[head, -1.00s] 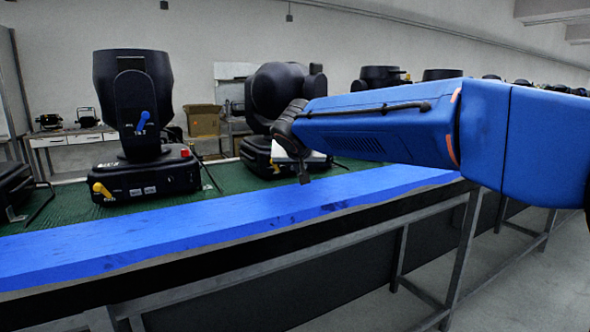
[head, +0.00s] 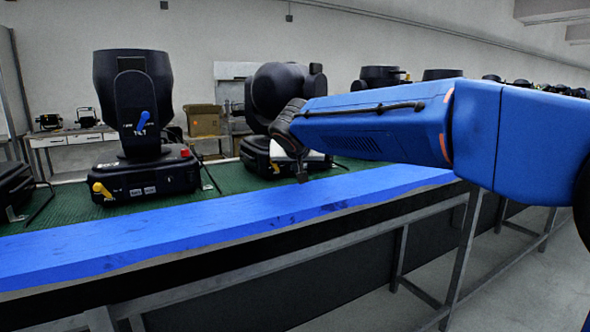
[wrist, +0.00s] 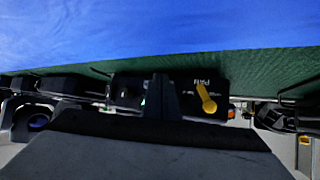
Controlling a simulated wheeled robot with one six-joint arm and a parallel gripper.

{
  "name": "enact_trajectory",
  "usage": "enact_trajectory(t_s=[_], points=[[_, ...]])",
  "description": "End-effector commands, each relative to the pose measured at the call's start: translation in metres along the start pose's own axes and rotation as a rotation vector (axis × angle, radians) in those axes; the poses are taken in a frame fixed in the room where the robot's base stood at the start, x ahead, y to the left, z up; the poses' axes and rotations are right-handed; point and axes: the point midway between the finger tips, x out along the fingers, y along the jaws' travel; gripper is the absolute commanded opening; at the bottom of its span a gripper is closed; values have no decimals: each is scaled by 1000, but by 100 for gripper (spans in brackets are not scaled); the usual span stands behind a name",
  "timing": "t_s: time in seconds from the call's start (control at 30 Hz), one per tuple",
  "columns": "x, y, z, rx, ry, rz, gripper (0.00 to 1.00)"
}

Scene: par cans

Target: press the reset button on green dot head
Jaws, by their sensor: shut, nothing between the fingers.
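Several black moving heads stand on the bench. The near left head (head: 132,90) has a blue lever, a yellow lever on its base (head: 150,178), and a red button (head: 185,152). A second head (head: 275,90) stands behind my gripper (head: 302,176), which points down in front of its base and partly hides it. In the wrist view my gripper (wrist: 163,92) is shut and empty, in front of a black base (wrist: 127,92) with a yellow lever (wrist: 206,97). A small greenish spot shows beside the fingers there; I cannot tell whether it is a dot. No reset button is clear.
The bench has a blue front edge (head: 200,222) and a green mat (head: 70,205). More heads line the bench to the right. A cardboard box (head: 203,120) and a side table stand behind. Space above the blue edge at left is clear.

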Motion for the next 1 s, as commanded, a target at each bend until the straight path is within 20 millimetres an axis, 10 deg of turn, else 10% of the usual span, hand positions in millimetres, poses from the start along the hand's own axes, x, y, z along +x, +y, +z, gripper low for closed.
enact_trajectory(t_s=[1.0], points=[[-9,7,7,0,0,0,0]])
